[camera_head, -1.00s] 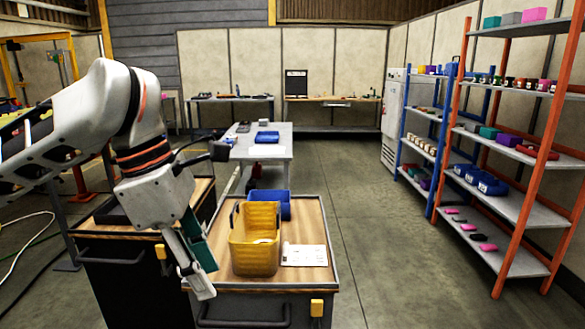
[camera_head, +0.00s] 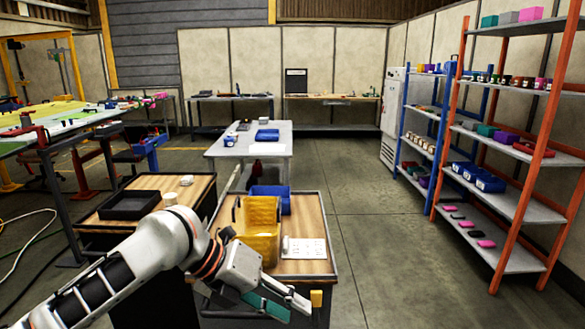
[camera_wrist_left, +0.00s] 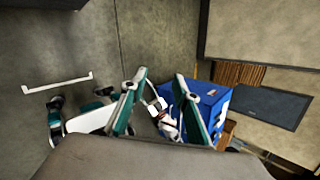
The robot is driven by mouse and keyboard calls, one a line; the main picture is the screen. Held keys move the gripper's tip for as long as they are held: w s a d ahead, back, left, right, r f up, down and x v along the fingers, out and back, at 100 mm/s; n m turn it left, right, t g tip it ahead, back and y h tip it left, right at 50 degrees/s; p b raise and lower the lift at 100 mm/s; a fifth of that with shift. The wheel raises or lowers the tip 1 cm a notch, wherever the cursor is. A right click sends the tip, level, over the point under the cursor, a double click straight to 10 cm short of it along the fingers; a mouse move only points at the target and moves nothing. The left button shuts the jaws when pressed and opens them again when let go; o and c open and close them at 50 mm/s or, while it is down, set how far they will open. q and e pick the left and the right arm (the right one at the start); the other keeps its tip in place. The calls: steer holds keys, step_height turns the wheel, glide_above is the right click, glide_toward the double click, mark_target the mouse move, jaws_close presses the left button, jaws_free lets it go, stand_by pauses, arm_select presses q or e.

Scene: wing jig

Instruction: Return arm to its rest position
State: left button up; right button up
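My left arm comes in from the lower left in the head view. Its gripper (camera_head: 284,304) hangs low in front of the near wooden-topped cart (camera_head: 312,268), close to its front edge. The left wrist view shows its two teal-padded fingers (camera_wrist_left: 158,95) spread apart, with no object held between them. White and blue parts show beyond the gap. My right arm does not show in the head view. White, black and teal parts at the lower left of the wrist view may belong to it, but I cannot tell.
A yellow bin (camera_head: 258,249), a blue bin (camera_head: 271,196) and a white sheet (camera_head: 304,248) are on the near cart. A black tray (camera_head: 130,205) sits on the left cart. Shelving (camera_head: 508,204) stands right. The floor between is clear.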

arm_select(q)
steer(key=w+a+f+n+t, duration=0.1)
steer(key=a+f+n+t, duration=0.15)
steer(key=f+n, duration=0.75)
steer(key=w+a+f+n+t, duration=0.1)
steer(key=f+n+t, duration=0.3)
steer(key=f+n, duration=0.55)
steer(key=s+a+f+n+t+y, duration=0.2)
steer(key=s+a+f+n+y, duration=0.4)
steer(key=s+a+f+n, duration=0.8)
step_height(320, 180, down, 2)
steer(key=s+a, duration=0.1)
steer(key=s, duration=0.1)
steer(key=shift+s+a+f, duration=0.15)
steer(key=shift+s+a, duration=0.25)
steer(key=shift+t, duration=0.25)
